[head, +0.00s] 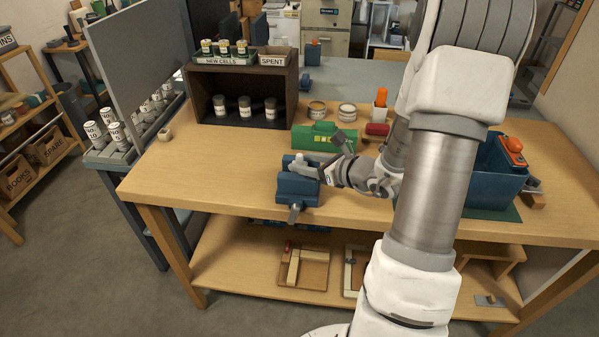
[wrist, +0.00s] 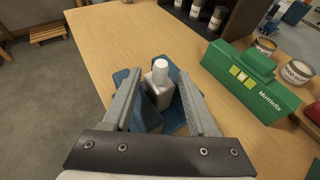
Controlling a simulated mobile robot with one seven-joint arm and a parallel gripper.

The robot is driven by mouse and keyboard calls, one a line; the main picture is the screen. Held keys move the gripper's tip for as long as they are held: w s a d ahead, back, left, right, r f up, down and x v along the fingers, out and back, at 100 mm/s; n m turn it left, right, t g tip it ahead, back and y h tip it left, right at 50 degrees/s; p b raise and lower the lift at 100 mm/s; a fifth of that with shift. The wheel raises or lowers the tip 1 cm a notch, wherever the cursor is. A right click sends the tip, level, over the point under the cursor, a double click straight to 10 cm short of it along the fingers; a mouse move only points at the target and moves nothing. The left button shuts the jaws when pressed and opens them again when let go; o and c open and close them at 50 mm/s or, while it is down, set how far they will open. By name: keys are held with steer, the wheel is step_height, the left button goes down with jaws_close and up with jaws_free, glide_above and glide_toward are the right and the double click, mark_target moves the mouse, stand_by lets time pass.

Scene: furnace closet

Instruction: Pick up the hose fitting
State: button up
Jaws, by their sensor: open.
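The hose fitting appears to be a pale grey piece with a rounded white top (wrist: 158,85), upright at a blue vise (wrist: 143,118). In the head view the vise (head: 297,188) stands at the front of the wooden workbench, and the white top of the fitting (head: 299,158) shows just above it. My gripper (wrist: 161,74) is open, with one finger on each side of the fitting. A gap shows on the right; contact on the left is hard to tell. In the head view my gripper (head: 313,168) reaches over the vise from the right, partly hiding the fitting.
A dark shelf box (head: 205,92) with jars is at the back. A blue bin (head: 492,180) stands right. The bench (head: 215,165) is clear left of the vise.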

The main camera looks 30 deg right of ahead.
jaws_close()
stand_by(0.3)
steer(key=shift+f, duration=0.1)
